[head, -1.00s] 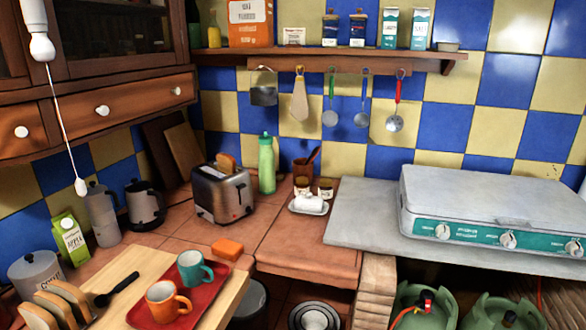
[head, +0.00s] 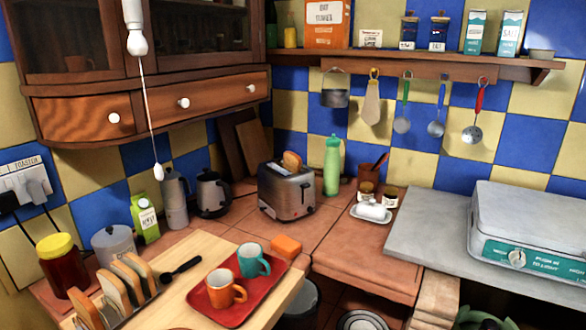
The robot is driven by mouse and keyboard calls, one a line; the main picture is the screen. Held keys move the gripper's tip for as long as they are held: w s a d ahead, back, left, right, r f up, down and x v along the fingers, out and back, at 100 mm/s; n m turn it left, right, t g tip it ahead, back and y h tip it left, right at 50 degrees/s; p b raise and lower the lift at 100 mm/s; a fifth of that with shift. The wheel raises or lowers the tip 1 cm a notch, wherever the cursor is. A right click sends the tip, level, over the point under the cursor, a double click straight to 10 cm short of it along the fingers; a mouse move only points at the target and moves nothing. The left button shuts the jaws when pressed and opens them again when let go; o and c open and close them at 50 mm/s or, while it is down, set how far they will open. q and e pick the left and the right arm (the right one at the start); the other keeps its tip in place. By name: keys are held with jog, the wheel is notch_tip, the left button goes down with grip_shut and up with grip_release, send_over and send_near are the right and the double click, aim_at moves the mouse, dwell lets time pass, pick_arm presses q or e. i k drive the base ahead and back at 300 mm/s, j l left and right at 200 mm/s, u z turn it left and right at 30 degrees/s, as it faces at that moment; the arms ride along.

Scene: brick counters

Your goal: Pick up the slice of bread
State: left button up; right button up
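Slices of bread (head: 138,272) stand upright in a rack at the lower left, on a light wooden board. Their brown crusts face up. Another slice of bread (head: 291,160) sticks up out of the slot of the metal toaster (head: 286,193) on the tiled counter; its lower part is hidden inside. Neither of my grippers is in view.
A red tray (head: 212,309) with an orange mug (head: 223,289) and a teal mug (head: 252,260) lies beside the rack. A dark-handled utensil (head: 182,268) lies between them. A green bottle (head: 332,165) stands right of the toaster. Tiles in front of the toaster are clear.

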aim_at(293, 160)
jog(key=u, duration=1.15)
jog(key=i+j+z, duration=0.15)
jog(key=i, duration=0.2)
jog(key=l+u, duration=0.35)
jog(key=l, duration=0.15)
jog(key=l+u, duration=0.35)
jog(key=l, duration=0.2)
jog(key=l+u, duration=0.3)
jog(key=l, duration=0.2)
